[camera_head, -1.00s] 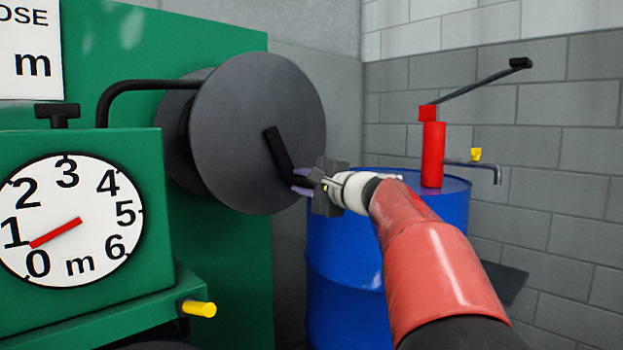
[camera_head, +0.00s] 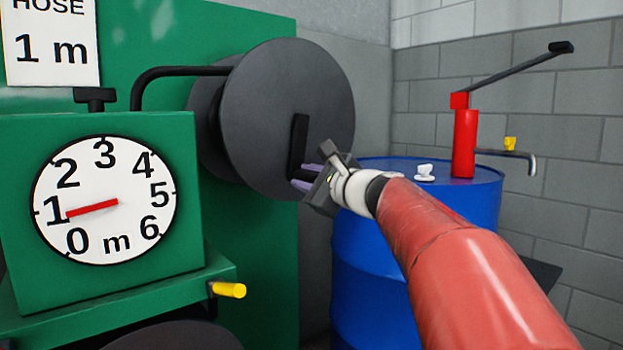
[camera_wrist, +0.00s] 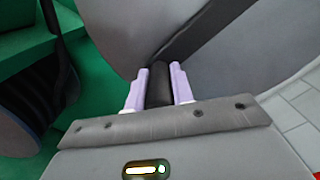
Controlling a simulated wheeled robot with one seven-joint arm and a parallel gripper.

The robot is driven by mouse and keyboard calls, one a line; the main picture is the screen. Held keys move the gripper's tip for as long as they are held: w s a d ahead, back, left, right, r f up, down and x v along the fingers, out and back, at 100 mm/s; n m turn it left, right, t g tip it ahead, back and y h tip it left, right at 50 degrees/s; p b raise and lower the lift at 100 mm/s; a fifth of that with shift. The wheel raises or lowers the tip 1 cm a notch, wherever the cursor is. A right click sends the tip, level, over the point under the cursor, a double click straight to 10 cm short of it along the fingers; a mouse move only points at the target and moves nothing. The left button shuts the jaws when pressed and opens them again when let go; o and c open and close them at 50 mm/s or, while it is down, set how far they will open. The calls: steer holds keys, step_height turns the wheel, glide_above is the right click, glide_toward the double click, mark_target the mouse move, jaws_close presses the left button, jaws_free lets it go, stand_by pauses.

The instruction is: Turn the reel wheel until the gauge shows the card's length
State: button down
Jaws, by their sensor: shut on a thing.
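The reel wheel (camera_head: 265,100) is a dark grey disc on the green machine. Its black crank arm (camera_head: 299,140) hangs almost straight down. My gripper (camera_head: 306,180) is shut on the crank's handle at the lower end of that arm. In the wrist view the black handle (camera_wrist: 159,84) sits between the two pale lilac fingers. The white gauge (camera_head: 104,232) is marked from 0 to 6 m. Its red needle (camera_head: 92,209) points close to the 1, a little on the 0 side. The card (camera_head: 52,48) at the upper left reads "HOSE 1 m".
A blue barrel (camera_head: 365,250) stands behind my gripper, with a red hand pump (camera_head: 465,145) and a small white fitting (camera_head: 425,173) on top. A yellow-ended peg (camera_head: 229,290) sticks out below the gauge. A black bent bar (camera_head: 175,71) runs above the gauge box.

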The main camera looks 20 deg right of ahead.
steer(key=shift+a, duration=0.15)
steer(key=c, duration=1.2)
jaws_free()
steer(key=shift+s, duration=0.1)
steer(key=v, duration=0.8)
